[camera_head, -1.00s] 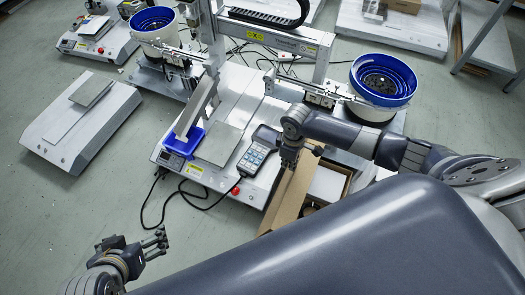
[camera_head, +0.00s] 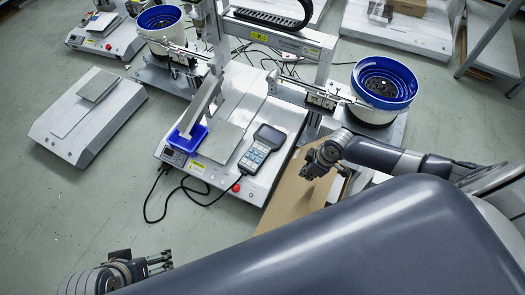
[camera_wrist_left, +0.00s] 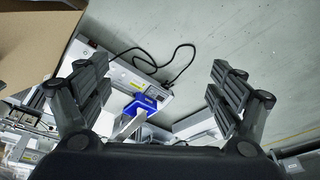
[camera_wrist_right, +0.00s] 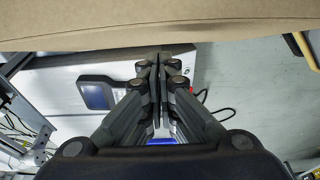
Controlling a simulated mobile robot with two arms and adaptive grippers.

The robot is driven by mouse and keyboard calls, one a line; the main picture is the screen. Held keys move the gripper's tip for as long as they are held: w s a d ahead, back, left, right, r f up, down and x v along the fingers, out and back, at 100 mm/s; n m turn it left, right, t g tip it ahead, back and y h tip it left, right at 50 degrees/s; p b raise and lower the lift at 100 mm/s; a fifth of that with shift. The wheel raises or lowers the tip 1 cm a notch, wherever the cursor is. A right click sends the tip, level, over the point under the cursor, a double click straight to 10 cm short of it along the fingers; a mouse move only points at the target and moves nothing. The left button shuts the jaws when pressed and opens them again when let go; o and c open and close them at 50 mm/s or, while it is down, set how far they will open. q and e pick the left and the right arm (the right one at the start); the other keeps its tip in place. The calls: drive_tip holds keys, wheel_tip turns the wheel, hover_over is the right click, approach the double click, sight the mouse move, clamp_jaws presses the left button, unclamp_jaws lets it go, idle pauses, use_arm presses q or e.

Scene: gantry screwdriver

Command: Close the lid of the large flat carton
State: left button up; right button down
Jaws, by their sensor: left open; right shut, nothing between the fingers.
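The large flat carton's brown lid panel (camera_head: 298,192) shows as a broad, slanting cardboard surface to the right of the machine in the head view. Its right part is hidden by my right arm and body, so I cannot tell whether it lies fully flat. My right gripper (camera_head: 309,173) is shut and empty, over or against the panel. In the right wrist view cardboard (camera_wrist_right: 150,28) spans the top, beyond the closed fingertips (camera_wrist_right: 160,58). My left gripper (camera_head: 166,262) is open and empty over the floor, away from the carton. Cardboard (camera_wrist_left: 35,38) fills the left wrist view's upper left corner.
The screwdriver machine's base (camera_head: 255,185) stands directly left of the carton, with a handheld controller (camera_head: 262,147) and a blue tray (camera_head: 187,141) on it. A blue-rimmed feeder bowl (camera_head: 383,88) stands behind my right arm. A black cable (camera_head: 160,205) loops over open floor.

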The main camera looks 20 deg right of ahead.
sight(326, 189)
drive_tip(key=shift+t, duration=0.3)
drive_tip(key=s+d+f, duration=0.1)
drive_tip(key=s, duration=0.1)
drive_tip(key=s+d+f+b, duration=0.1)
drive_tip(key=s+d+f, duration=0.1)
drive_tip(key=s+d+f+b, duration=0.1)
drive_tip(key=s+d, duration=0.1)
drive_tip(key=shift+d+f, duration=0.25)
drive_tip(key=shift+f, duration=0.15)
use_arm(q)
drive_tip(key=w+d+r+t+h+b, duration=0.1)
drive_tip(key=w+d+r+t, duration=0.15)
drive_tip(key=w, duration=0.35)
drive_tip(key=w+d+r+t+h+b, duration=0.1)
drive_tip(key=w+d+t+b, duration=0.1)
drive_tip(key=w+t, duration=0.3)
drive_tip(key=w+d+r+t+h+b, duration=0.1)
drive_tip(key=w+r+t, duration=0.4)
drive_tip(key=r, duration=0.6)
drive_tip(key=shift+w+d+m+t+h+b, duration=0.3)
drive_tip(key=shift+w+d+t+b, duration=0.05)
drive_tip(key=shift+w+d, duration=0.4)
use_arm(e)
drive_tip(key=s+d+f, duration=0.4)
drive_tip(key=f, duration=0.2)
drive_tip(key=shift+s+y, duration=0.25)
drive_tip(key=shift+y, duration=0.05)
